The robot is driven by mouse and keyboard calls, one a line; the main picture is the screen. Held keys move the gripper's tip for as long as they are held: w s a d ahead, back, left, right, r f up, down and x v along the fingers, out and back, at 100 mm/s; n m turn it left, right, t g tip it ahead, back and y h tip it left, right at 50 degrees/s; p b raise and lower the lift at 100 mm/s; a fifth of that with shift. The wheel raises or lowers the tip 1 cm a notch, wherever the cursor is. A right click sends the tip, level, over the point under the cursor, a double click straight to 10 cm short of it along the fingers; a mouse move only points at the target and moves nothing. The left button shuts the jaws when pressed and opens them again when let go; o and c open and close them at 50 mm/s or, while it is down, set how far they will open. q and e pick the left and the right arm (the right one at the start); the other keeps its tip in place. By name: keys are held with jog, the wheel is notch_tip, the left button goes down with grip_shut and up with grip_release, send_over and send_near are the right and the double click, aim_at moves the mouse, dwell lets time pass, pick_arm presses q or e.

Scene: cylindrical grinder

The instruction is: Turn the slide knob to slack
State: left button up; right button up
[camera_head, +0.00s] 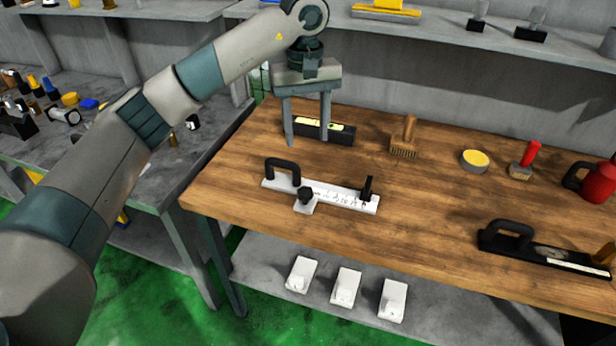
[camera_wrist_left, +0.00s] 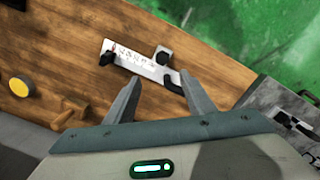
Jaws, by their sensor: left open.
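The slide device is a white graduated bar (camera_head: 335,195) lying on the wooden bench, with a black arched handle at its left end and a black upright stop at its right end. Its black slide knob (camera_head: 305,194) sits on a small white carriage at the bar's front edge, left of the middle. In the left wrist view the bar (camera_wrist_left: 140,62) and the knob (camera_wrist_left: 162,55) show beyond the fingertips. My left gripper (camera_head: 308,142) is open and empty, pointing down behind the bar, apart from it. The knob's tightness cannot be told. My right gripper is not in view.
A black spirit level (camera_head: 340,133) lies close to the left fingers. The bench in front of the bar is clear.

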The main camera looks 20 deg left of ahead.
pick_arm(q)
jog(key=shift+a+r, duration=0.25)
jog(key=shift+r, duration=0.05)
jog(key=shift+f, duration=0.15)
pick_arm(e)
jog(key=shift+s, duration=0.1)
pick_arm(q)
jog(key=p, duration=0.3)
send_over(305, 190)
notch_tip(305, 190, down, 12)
jog(key=shift+s+f, duration=0.1)
jog(key=shift+f, duration=0.05)
notch_tip(305, 190, down, 4)
jog(key=shift+r+p, duration=0.25)
jog(key=shift+p, duration=0.3)
jog(key=shift+f, duration=0.7)
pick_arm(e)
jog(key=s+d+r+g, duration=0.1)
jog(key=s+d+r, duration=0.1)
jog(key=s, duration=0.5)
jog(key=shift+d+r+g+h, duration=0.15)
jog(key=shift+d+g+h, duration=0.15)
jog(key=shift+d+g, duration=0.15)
